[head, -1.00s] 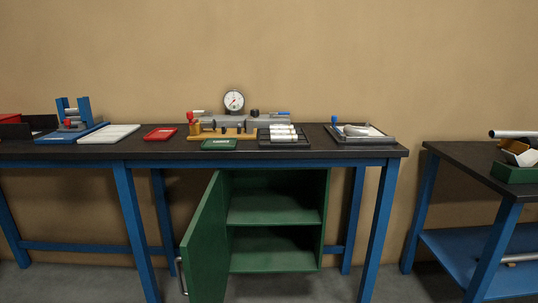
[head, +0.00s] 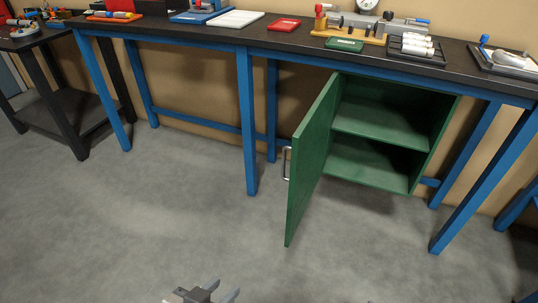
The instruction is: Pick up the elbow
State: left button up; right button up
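I cannot make out the elbow for certain. A pale, rounded part (head: 514,60) lies in a grey tray (head: 490,66) at the right end of the long bench, but it is too small to tell if it is an elbow. My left gripper (head: 226,287) shows at the bottom edge, over the floor and well away from the bench. Its two fingers stand apart with nothing between them. My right gripper is not in view.
Below, a green cabinet's door (head: 312,160) stands open into the room. A dark table (head: 40,45) stands left. The grey floor ahead is clear.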

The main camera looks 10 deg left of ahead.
aim_at(501, 56)
jog(key=u, duration=2.05)
jog(key=i, duration=1.4)
jog(key=z, duration=4.6)
jog(key=i, duration=2.05)
jog(key=u, duration=0.15)
